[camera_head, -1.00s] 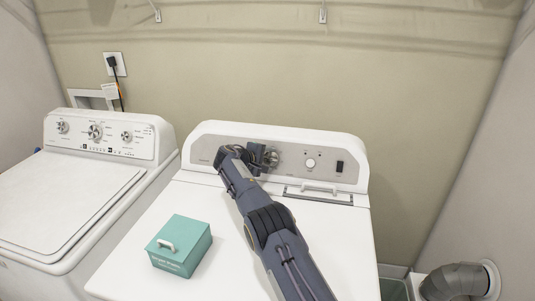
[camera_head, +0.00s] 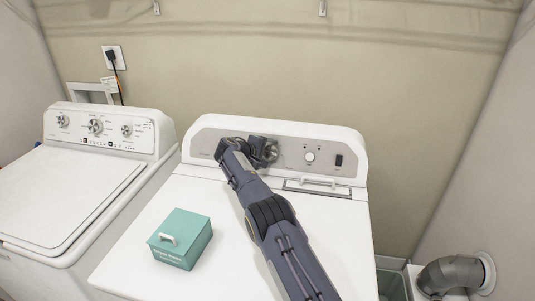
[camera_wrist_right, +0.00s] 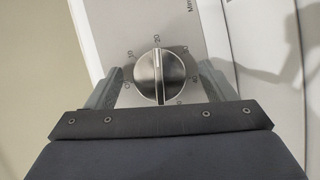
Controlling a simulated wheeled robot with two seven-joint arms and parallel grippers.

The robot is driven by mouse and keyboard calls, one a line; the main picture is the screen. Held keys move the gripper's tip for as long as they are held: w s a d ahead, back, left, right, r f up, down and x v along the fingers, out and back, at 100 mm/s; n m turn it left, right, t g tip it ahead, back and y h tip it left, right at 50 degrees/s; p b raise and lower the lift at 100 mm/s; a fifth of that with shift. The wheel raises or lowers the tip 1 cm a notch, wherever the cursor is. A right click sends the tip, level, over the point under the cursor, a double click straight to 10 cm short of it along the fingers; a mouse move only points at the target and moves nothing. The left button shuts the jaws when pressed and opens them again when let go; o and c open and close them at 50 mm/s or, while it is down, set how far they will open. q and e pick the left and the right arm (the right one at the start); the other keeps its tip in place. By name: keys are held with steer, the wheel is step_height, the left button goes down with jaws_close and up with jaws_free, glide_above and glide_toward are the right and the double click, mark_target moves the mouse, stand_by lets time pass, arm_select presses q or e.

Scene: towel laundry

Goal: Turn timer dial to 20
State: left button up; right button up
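The timer dial (camera_wrist_right: 160,77) is a round silver knob on the dryer's grey control panel (camera_head: 290,150). In the right wrist view its pale pointer line points up at the printed 20. My right gripper (camera_wrist_right: 160,88) is open, with one finger on each side of the dial and a visible gap on both sides. In the head view my right gripper (camera_head: 264,150) is at the left part of the panel and largely hides the dial. My left gripper is not in view.
A teal box (camera_head: 180,239) with a white handle sits on the dryer top. A smaller white knob (camera_head: 309,157) and a dark switch (camera_head: 339,160) are right of my gripper. A washer (camera_head: 65,190) stands at left. A grey duct (camera_head: 445,275) is at lower right.

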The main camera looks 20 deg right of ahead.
steer(key=shift+a+r, duration=0.1)
steer(key=shift+a, duration=0.1)
steer(key=b+v, duration=0.2)
steer(key=v, duration=0.5)
steer(key=shift+s+b, duration=0.15)
steer(key=shift+b, duration=0.2)
steer(key=shift+a+r, duration=0.1)
steer(key=shift+r, duration=0.05)
steer(key=s+d+r+m+g+y, duration=0.2)
steer(key=s+d+y, duration=0.1)
steer(key=s+d, duration=0.45)
steer(key=s+r+m+y, duration=0.15)
steer(key=s+y, duration=0.35)
steer(key=s, duration=0.8)
steer(key=s+a+f+m+y, duration=0.1)
steer(key=s+a, duration=0.4)
steer(key=s, duration=0.5)
steer(key=s+a+f+m+t+y, duration=0.1)
steer(key=s+a+y, duration=0.3)
steer(key=s, duration=0.6)
steer(key=s+a+f+m+t+y, duration=0.1)
steer(key=s+a+f+y, duration=0.1)
steer(key=s+a, duration=0.6)
steer(key=s, duration=0.3)
steer(key=shift+a+f+m, duration=0.25)
steer(key=shift+f+m, duration=0.05)
steer(key=shift+m, duration=0.05)
